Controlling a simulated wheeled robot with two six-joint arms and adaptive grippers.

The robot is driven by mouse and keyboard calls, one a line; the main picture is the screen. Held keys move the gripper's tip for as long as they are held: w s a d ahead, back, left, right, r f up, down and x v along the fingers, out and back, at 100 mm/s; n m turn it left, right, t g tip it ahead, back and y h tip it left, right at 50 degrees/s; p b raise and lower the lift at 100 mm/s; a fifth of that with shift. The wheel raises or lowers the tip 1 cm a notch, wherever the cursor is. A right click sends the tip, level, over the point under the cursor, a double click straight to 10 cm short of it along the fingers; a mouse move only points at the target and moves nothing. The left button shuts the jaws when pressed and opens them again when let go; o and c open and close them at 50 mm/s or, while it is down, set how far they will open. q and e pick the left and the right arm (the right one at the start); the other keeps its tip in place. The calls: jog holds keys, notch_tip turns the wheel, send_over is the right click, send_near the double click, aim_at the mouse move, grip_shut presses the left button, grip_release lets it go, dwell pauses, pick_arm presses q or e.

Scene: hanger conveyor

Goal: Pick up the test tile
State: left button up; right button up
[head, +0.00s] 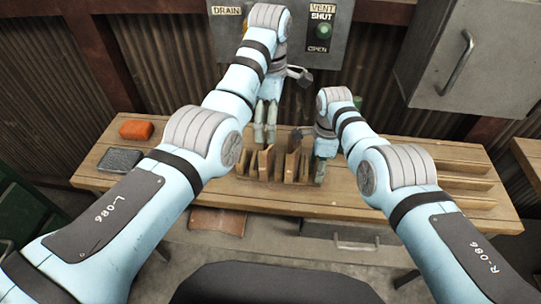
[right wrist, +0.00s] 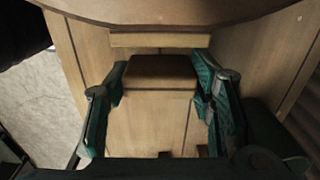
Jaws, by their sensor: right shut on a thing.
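In the right wrist view my right gripper (right wrist: 160,98) has its two dark green fingers on either side of a brown, flat-topped piece (right wrist: 160,70), and it is shut on it. I take this piece for the test tile; its lower part is not clear. In the head view my right gripper (head: 325,146) is at the right end of a slotted wooden rack (head: 262,172) on the bench, and the held piece is hidden there. My left gripper (head: 265,122) points down behind the rack's left part, with a gap between its fingers and nothing seen in it.
The wooden bench (head: 330,203) has an orange block (head: 136,130) and a dark grey pad (head: 120,160) at its left end. Long wooden ledges (head: 460,183) lie at the right. A grey control panel (head: 340,50) and a grey cabinet (head: 490,55) hang behind.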

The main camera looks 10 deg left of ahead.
aim_at(269, 151)
pick_arm(q)
jog(key=f, duration=1.1)
jog(key=shift+a+f, duration=0.25)
jog(key=c, duration=1.4)
jog(key=shift+r, duration=0.1)
pick_arm(e)
jog(key=o, duration=1.3)
pick_arm(q)
notch_tip(269, 151, up, 10)
